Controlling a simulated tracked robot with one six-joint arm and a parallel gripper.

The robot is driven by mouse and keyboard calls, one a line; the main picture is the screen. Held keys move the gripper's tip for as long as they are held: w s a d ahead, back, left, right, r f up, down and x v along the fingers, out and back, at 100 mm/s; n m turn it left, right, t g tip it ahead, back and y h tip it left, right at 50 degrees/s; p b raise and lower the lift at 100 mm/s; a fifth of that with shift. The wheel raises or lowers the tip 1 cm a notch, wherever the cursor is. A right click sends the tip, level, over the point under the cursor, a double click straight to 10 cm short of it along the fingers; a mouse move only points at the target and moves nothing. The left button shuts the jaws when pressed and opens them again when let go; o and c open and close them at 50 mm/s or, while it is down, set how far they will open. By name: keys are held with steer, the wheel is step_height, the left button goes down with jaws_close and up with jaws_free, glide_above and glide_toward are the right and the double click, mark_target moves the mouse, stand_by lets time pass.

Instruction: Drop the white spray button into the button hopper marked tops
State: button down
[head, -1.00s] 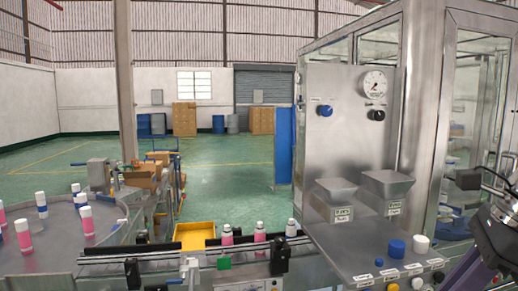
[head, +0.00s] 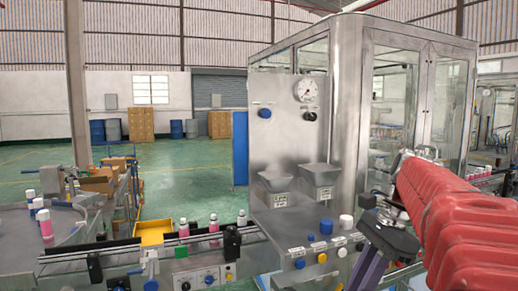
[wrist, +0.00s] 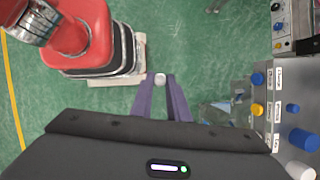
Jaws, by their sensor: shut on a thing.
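The white spray button (wrist: 160,79) is between the tips of my gripper (wrist: 161,84), which is shut on it above the green floor in the wrist view. In the head view a purple finger of my gripper (head: 368,266) points down at the lower right, beside the machine shelf; the button does not show there. Two grey button hoppers, one at left (head: 274,183) and one at right (head: 320,175), are fixed to the steel front panel. Each has a small label below; the wording is too small to read surely. My gripper is right of and nearer than both.
On the steel shelf (head: 290,228) stand a white cap (head: 346,221), a blue cap (head: 326,226) and a smaller blue piece (head: 311,237). Coloured knobs line its front edge. A conveyor with pink bottles (head: 214,224) and a yellow tray (head: 153,232) lie to the left.

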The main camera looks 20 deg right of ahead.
steer(key=w+a+f+n+g+h, duration=0.1)
steer(key=w+a+f+n+g, duration=0.15)
steer(key=w+f+n, duration=0.35)
steer(key=w+a+f+n+g, duration=0.1)
steer(key=w+a+f+n, duration=0.25)
steer(key=w+f, duration=0.3)
steer(key=w+a+f+n+g+h, duration=0.1)
steer(key=w+a+f+n, duration=0.2)
steer(key=a+f+n, duration=0.2)
steer(key=w+a+f+n+g+h, duration=0.1)
steer(key=w+a+f+n, duration=0.3)
steer(key=a+f, duration=0.5)
step_height(320, 180, down, 3)
steer(key=shift+a+r+n+h, duration=0.1)
steer(key=shift+a+n+h, duration=0.25)
steer(key=shift+n+h, duration=0.4)
